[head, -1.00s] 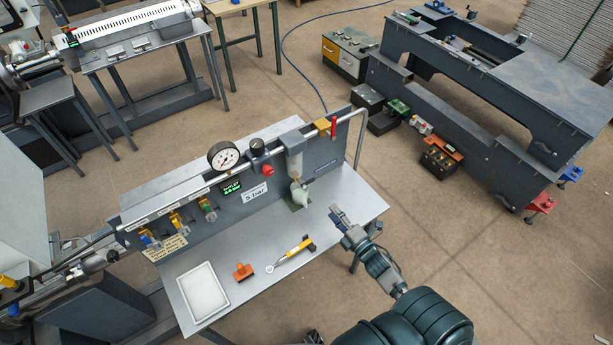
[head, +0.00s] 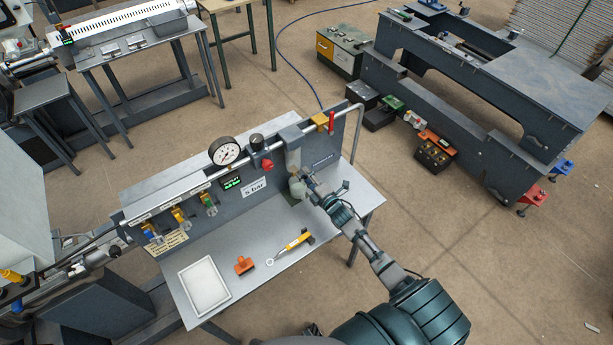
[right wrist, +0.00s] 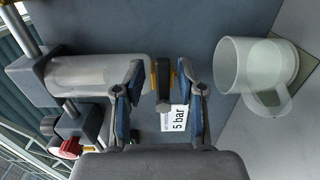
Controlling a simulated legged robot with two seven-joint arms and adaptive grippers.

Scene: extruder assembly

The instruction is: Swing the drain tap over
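The filter bowl (head: 293,158) hangs from the air line on the grey panel; in the right wrist view it is a cloudy cylinder (right wrist: 105,73). The drain tap (right wrist: 163,78), dark with a yellow collar, is at the bowl's lower end. My right gripper (right wrist: 162,100) is open, with one finger on each side of the tap; I see gaps and no clear contact. In the head view my right gripper (head: 307,190) hides the tap. A translucent cup (right wrist: 257,76) with a handle stands below the bowl. My left gripper is not in view.
A pressure gauge (head: 224,152), a red knob (head: 267,164) and several small valves sit along the panel's pipe. A white tray (head: 205,287), an orange item (head: 244,265) and a yellow-handled tool (head: 291,245) lie on the bench. The bench's right end is clear.

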